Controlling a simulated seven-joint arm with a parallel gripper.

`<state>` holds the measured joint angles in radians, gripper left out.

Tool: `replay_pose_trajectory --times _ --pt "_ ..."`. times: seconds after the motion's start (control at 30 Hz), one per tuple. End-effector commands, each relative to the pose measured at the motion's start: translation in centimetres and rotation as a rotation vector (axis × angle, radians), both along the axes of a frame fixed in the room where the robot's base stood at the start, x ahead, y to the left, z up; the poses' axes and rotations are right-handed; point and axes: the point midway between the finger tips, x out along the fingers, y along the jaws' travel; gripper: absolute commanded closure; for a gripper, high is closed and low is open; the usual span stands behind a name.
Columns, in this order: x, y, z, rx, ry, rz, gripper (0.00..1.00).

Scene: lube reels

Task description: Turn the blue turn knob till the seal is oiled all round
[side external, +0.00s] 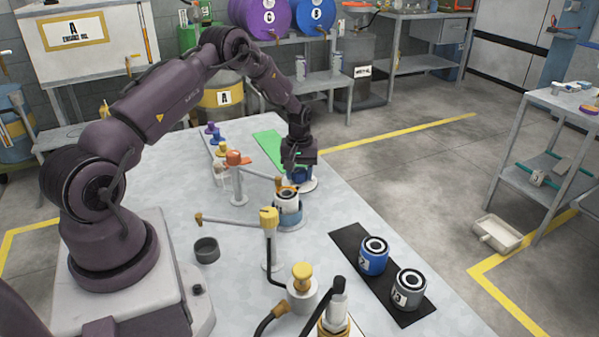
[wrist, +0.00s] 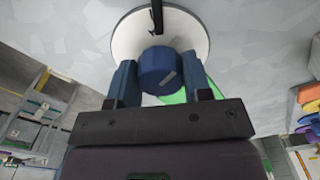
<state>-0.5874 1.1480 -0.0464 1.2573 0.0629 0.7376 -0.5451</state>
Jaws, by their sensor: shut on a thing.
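My gripper (side external: 299,163) points down at the far end of the table. In the wrist view its two blue fingers (wrist: 157,82) are shut on the sides of the blue turn knob (wrist: 158,68), which has a pale mark. The knob (side external: 300,174) stands on a round white base (side external: 309,185). Just nearer the camera, a filter can (side external: 288,210) stands upright in a blue-and-white holder. An arm from the orange-capped post (side external: 237,180) reaches over its top, so the seal there is partly hidden. I cannot tell how much of it is oiled.
A yellow-capped post (side external: 269,240) with a side arm stands nearer. A blue filter (side external: 374,256) and a grey filter (side external: 408,290) stand on a black mat (side external: 349,238). A dark cup (side external: 206,250) sits at left. A green mat (side external: 267,142) lies behind my gripper.

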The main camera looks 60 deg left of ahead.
Motion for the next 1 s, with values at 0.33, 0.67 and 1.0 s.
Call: replay_pose_trajectory --times 0.33,0.67,1.0 --pt "0.00 0.04 0.13 0.001 -0.001 -0.332 0.78" --pt "-0.02 0.10 0.14 0.001 -0.001 -0.644 0.79" --pt "-0.01 0.12 0.14 0.000 -0.001 -0.963 0.79"
